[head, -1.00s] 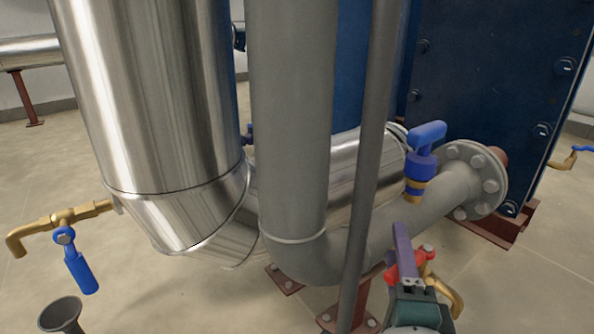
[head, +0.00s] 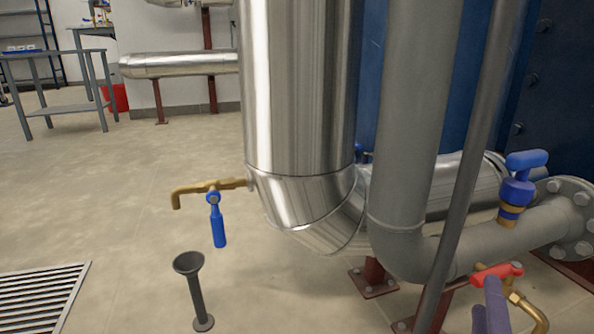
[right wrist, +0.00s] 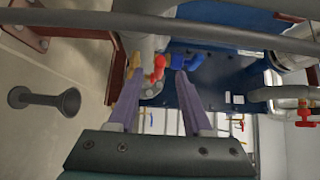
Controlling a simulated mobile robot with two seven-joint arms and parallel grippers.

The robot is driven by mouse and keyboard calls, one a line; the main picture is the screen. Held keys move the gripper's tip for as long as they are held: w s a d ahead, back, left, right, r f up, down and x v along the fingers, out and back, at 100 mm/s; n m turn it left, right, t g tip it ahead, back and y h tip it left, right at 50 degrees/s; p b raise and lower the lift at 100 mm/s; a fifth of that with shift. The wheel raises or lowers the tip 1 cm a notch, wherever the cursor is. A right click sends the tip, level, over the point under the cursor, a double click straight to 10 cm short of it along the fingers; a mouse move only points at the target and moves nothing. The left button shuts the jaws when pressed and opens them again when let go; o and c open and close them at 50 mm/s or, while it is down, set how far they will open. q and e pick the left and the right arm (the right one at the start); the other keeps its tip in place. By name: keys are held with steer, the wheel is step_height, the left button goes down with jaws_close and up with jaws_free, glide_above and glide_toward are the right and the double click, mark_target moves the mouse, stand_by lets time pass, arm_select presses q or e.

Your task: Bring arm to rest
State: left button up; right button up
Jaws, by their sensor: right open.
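My right gripper (head: 489,312) shows at the lower right edge of the head view, only as purple finger parts. In the right wrist view its two purple fingers (right wrist: 160,80) are spread apart with nothing gripped. A red valve handle (head: 497,272) sits on a brass drain tap just past the fingertips in the head view. The red handle (right wrist: 158,67) also shows between and beyond the fingertips in the wrist view. I cannot tell the exact gap to it. My left gripper is not in view.
A grey pipe (head: 415,120) and a thin pole (head: 478,140) stand close to the right arm. A blue-handled valve (head: 519,185) is above the red one. A brass tap with blue handle (head: 217,220) and a floor funnel (head: 195,290) stand left. The left floor is largely open.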

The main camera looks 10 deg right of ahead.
steer(key=w+a+r+n+t+y, duration=0.15)
steer(key=w+a+n+y, duration=0.25)
steer(key=a+n+y, duration=0.5)
steer(key=s+a+f+n+g+y, duration=0.2)
steer(key=s+a+n+g+y, duration=0.3)
steer(key=n, duration=0.6)
steer(key=s+d+r+n+g+h, duration=0.1)
steer(key=s+d+n+g+h, duration=0.2)
steer(key=s, duration=0.5)
steer(key=s+d+n+g, duration=0.3)
steer(key=s+n+g, duration=0.1)
steer(key=s, duration=0.4)
step_height(320, 180, up, 114)
steer(key=p, duration=11.4)
steer(key=shift+a, duration=0.3)
